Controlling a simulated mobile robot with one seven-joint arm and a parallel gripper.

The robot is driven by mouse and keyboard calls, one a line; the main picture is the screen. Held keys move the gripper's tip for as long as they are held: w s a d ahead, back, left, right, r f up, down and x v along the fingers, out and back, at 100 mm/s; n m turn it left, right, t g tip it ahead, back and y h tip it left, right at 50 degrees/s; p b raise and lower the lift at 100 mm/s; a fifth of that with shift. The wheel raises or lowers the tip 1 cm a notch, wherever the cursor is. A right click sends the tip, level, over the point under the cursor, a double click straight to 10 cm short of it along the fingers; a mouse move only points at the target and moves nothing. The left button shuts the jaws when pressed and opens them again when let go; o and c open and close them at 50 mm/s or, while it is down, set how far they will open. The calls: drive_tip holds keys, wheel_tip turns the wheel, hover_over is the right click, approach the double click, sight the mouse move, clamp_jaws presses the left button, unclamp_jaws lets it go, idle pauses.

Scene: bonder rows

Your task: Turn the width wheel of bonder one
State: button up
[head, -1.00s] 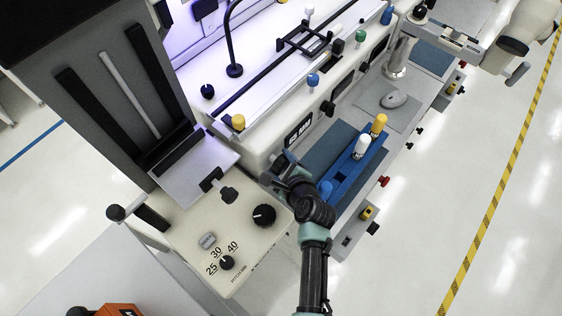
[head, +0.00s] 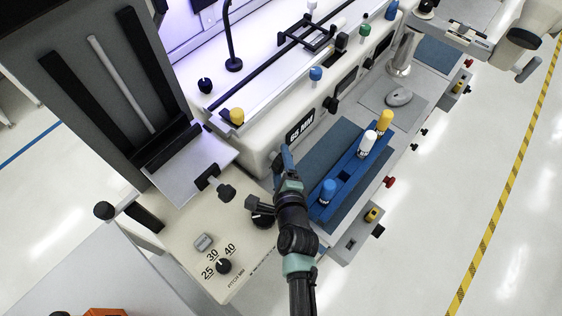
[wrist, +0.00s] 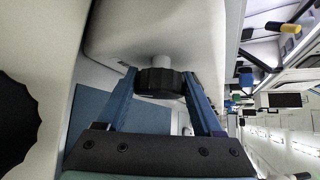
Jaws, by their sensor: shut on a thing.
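Bonder one is the cream machine (head: 262,150) with a small dark display (head: 299,128) on its front that appears to read 65 MM. The width wheel, a ribbed black wheel (wrist: 160,83) on a short pale shaft, shows in the wrist view between my two blue fingers. My gripper (head: 282,162) is at the machine's front face, just below and left of the display, shut on the wheel with one finger on each side. In the head view my gripper hides the wheel.
A large black dial (head: 262,219) and a pitch knob (head: 224,266) sit on the panel close left of my arm. A blue rack (head: 347,176) with blue, white and yellow-topped items stands on the shelf to the right. Another black knob (head: 331,105) is on the front face.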

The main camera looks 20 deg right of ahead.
drive_tip(key=o, duration=1.1)
drive_tip(key=v, duration=1.3)
drive_tip(key=shift+f, duration=0.1)
drive_tip(key=w+a+r+n+t+y, duration=0.15)
drive_tip(key=w+r+n, duration=0.3)
drive_tip(key=r, duration=0.65)
drive_tip(key=w+a+r+n+t, duration=0.25)
drive_tip(key=w+r+n, duration=0.2)
drive_tip(key=r, duration=0.65)
drive_tip(key=w+a+r+n+t, duration=0.1)
drive_tip(key=w+r+n+t, duration=0.3)
drive_tip(key=r, duration=0.7)
drive_tip(key=s+a+r+n+t, duration=0.1)
drive_tip(key=s+r+n+t, duration=0.1)
drive_tip(key=r, duration=0.8)
drive_tip(key=s+a+r+n+t, duration=0.1)
drive_tip(key=s+r+n, duration=0.4)
drive_tip(key=r, duration=0.5)
drive_tip(key=s+a+r+n+t, duration=0.2)
drive_tip(key=s+r+n, duration=0.2)
drive_tip(key=r, duration=0.6)
drive_tip(key=shift+r+t, duration=0.35)
drive_tip(key=shift+t, duration=0.05)
